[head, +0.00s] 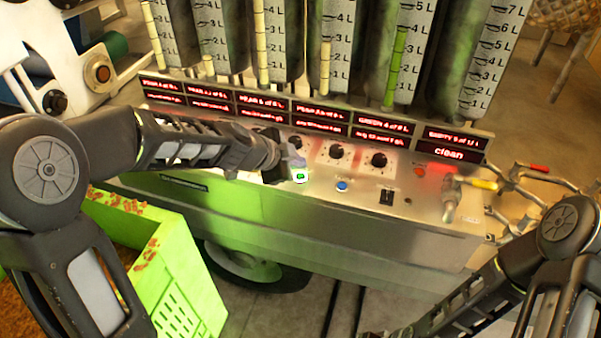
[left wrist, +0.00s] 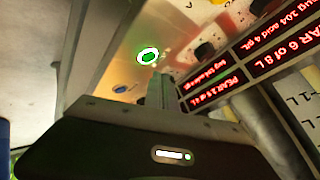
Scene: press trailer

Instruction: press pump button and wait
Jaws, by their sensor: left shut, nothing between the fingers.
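A green-lit button with a white rim (head: 300,175) sits on the front of the metal control panel. It also shows in the left wrist view (left wrist: 148,56), just beyond the fingertips. A blue button (head: 342,186) is to its right; it also shows in the left wrist view (left wrist: 120,89). No readable label shows which button is the pump's. My left gripper (head: 280,171) is shut and empty, close beside the green button; its fingers show in the left wrist view (left wrist: 160,92). I cannot tell whether they touch. My right gripper is out of view.
Round knobs (head: 336,152), a black switch (head: 387,197) and red displays (head: 459,153) are on the panel, below tall graduated tanks (head: 410,22). A valve with a yellow handle (head: 482,184) is at the right. A green crate (head: 185,275) stands at the lower left.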

